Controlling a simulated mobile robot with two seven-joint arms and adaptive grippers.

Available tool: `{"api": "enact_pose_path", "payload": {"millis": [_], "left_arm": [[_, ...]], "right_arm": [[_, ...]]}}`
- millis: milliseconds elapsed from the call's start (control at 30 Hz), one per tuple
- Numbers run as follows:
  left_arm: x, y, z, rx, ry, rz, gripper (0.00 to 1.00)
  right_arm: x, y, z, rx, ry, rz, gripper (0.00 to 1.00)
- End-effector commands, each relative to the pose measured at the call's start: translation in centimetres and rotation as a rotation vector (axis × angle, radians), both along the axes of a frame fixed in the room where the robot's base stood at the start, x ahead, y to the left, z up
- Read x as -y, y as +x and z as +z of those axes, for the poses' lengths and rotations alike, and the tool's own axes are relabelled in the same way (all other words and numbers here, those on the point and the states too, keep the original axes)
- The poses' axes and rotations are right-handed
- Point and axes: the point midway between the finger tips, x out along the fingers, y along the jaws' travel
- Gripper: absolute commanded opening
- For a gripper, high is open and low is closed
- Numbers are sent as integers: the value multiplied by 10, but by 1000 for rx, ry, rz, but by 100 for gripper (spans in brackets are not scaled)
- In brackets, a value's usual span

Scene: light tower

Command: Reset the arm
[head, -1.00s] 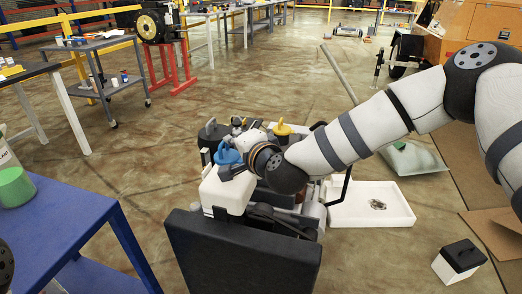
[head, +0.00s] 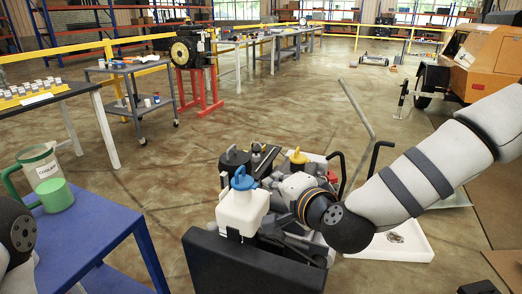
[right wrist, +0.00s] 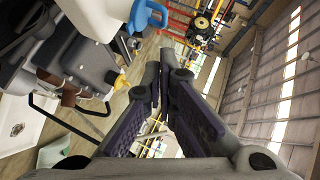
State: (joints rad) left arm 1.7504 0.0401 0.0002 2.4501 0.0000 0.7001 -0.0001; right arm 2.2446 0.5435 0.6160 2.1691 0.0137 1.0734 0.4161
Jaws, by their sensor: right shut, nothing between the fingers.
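My right arm (head: 410,185) comes in from the right and reaches over an engine-like machine. My right gripper (right wrist: 160,78) is shut and empty in the right wrist view, its dark pads close together. In the head view it lies just past the wrist ring, partly lost against machine parts. A white container (head: 242,211) with a blue cap (head: 243,179) stands on the machine, left of the gripper. The blue cap also shows at the top of the right wrist view (right wrist: 148,16), apart from the fingers. My left gripper is not in view; only a dark arm joint shows lower left.
A yellow cap (head: 298,157) and a dark-capped canister (head: 233,156) stand on the machine close by. A white tray (head: 405,246) lies on the floor at right. A blue table (head: 95,232) with a green-handled coolant jug (head: 42,170) is at left. Open floor lies beyond.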

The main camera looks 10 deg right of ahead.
Motion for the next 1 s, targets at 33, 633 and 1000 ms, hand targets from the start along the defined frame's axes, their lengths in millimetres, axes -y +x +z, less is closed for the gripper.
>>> {"api": "enact_pose_path", "payload": {"millis": [33,633,1000], "left_arm": [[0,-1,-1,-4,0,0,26],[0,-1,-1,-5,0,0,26],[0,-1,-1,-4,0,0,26]], "right_arm": [[-6,-17,-36,-75,-55,47,0],[83,-417,-286,-1076,-756,925,0],[93,-435,-285,-1119,-779,970,0]]}}
